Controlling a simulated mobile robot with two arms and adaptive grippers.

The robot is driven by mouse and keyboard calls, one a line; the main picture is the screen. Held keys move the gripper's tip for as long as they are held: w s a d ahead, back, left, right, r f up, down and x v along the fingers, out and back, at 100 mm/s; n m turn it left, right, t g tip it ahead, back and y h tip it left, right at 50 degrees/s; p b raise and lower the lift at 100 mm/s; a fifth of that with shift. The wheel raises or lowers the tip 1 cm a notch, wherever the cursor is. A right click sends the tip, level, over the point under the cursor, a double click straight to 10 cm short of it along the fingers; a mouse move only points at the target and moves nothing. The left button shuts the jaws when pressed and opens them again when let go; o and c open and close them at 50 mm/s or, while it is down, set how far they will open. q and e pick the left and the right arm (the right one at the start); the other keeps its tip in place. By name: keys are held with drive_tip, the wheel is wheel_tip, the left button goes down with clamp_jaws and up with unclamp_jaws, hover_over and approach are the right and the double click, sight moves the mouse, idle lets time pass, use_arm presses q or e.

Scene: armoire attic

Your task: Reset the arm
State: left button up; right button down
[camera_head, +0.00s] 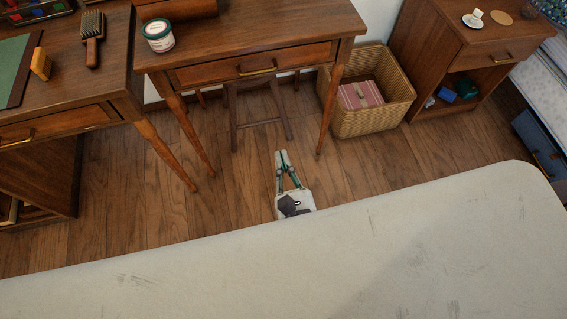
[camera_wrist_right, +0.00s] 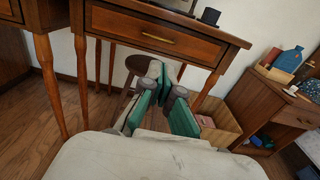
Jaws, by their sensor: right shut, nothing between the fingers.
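My right gripper (camera_head: 282,157) points away from me over the wooden floor, in front of the small desk (camera_head: 290,35). Its fingers are shut with nothing between them. In the right wrist view its green-padded fingers (camera_wrist_right: 166,90) show in front of the desk, with the drawer and legs behind. My left gripper is in neither view.
A stool (camera_head: 258,105) stands under the desk. A wicker basket (camera_head: 400,98) with a pink striped thing is right of it, then a nightstand (camera_head: 465,45). A second desk (camera_head: 95,90) stands left. Bare floor (camera_head: 110,200) lies between me and the furniture.

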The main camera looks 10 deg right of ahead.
drive_tip(key=shift+s, duration=0.3)
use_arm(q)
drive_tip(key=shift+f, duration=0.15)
